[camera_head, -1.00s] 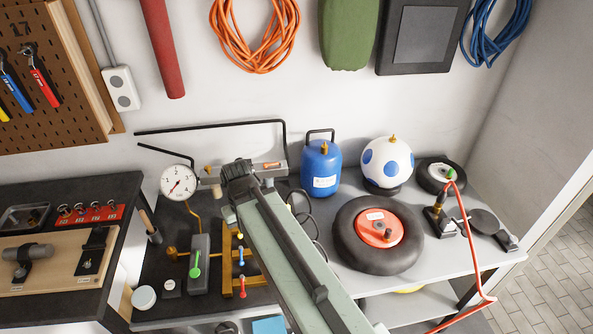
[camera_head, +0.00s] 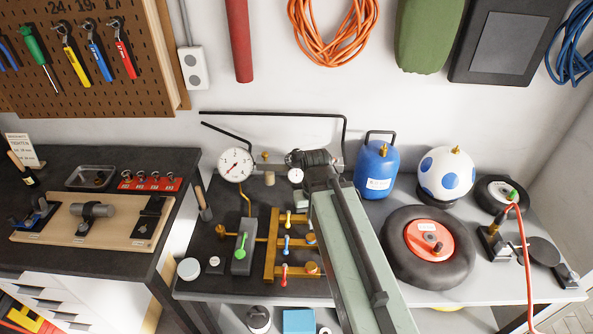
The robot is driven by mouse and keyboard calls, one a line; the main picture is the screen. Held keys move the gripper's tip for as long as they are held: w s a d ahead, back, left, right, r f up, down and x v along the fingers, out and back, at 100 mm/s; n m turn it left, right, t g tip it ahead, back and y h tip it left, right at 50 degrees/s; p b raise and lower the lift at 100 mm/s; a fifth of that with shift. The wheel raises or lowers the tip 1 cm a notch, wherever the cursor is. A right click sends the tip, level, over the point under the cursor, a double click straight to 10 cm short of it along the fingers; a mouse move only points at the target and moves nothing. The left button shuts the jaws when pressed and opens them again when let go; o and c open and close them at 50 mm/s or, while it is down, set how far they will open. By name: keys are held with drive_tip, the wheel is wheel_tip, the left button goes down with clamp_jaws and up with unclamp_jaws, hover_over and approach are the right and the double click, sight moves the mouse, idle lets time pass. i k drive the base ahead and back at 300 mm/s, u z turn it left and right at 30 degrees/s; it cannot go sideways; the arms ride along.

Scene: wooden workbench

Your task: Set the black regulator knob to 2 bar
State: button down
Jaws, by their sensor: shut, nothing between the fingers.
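My arm reaches over the bench from the bottom of the picture. Its dark end with my gripper (camera_head: 310,160) is beside the pipework near the wall, right of the large gauge; the fingers are shut and mostly hidden behind the wrist. The large white round gauge (camera_head: 236,165) has its needle pointing lower left, toward the low end of its scale. A small white dial (camera_head: 296,176) shows just below my gripper. I cannot clearly make out the black regulator knob; the arm's dark end covers or blends with that area.
A valve with a green handle (camera_head: 241,246) and a brass manifold (camera_head: 272,245) with small coloured levers stand left of my arm. A blue tank (camera_head: 377,168), a spotted ball (camera_head: 445,174) and a wheel (camera_head: 398,257) are to the right. A black pipe (camera_head: 270,114) runs along the wall.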

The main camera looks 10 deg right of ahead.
sight(296, 153)
drive_tip(key=u, duration=0.4)
drive_tip(key=k, duration=1.15)
drive_tip(key=u, duration=0.8)
drive_tip(key=i, duration=1.45)
drive_tip(key=u, duration=0.2)
